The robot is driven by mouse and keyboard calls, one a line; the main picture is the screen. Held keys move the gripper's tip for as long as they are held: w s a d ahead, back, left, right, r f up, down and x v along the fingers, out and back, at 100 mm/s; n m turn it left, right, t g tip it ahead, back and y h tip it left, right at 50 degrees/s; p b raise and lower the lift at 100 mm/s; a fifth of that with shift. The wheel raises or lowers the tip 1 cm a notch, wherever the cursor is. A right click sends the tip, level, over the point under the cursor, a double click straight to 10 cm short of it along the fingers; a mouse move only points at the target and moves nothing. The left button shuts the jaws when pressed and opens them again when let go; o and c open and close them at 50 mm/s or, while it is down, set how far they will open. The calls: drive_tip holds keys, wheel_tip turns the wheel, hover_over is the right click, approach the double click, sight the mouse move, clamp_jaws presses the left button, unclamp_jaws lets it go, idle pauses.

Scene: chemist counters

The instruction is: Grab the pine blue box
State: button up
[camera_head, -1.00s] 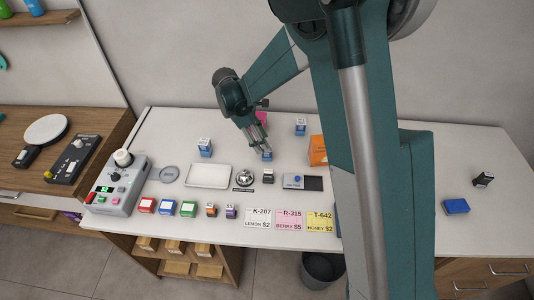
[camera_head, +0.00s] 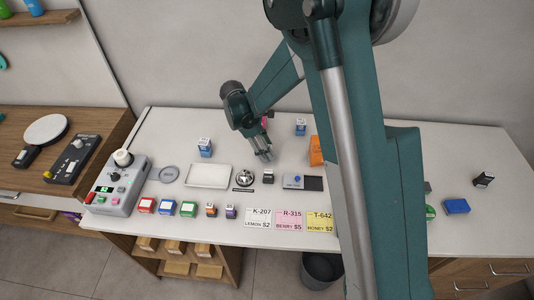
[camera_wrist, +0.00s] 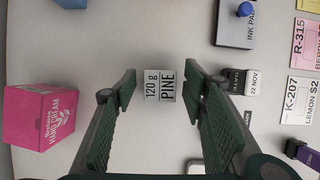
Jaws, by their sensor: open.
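The box labelled "120 g PINE" (camera_wrist: 160,86) shows its pale top face in the wrist view, lying between my fingertips. Its sides do not show there, so I cannot see its blue colour. My gripper (camera_wrist: 160,84) is open, with one green-padded finger on each side of the box and a gap to each. In the head view my gripper (camera_head: 263,156) points down at the counter, and the pine box is hidden behind or under it. How far the fingers reach down beside the box is hard to tell.
A pink hand cream box (camera_wrist: 42,115) stands left in the wrist view. A black stamp (camera_wrist: 236,81) is close to the right finger. Two blue-white boxes (camera_head: 205,147) (camera_head: 301,127) stand on the counter. A white tray (camera_head: 208,176) and a bell (camera_head: 244,178) are nearby.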

drive_tip(key=c, duration=1)
drive_tip(key=shift+r, duration=0.15)
drive_tip(key=shift+r, duration=4.9)
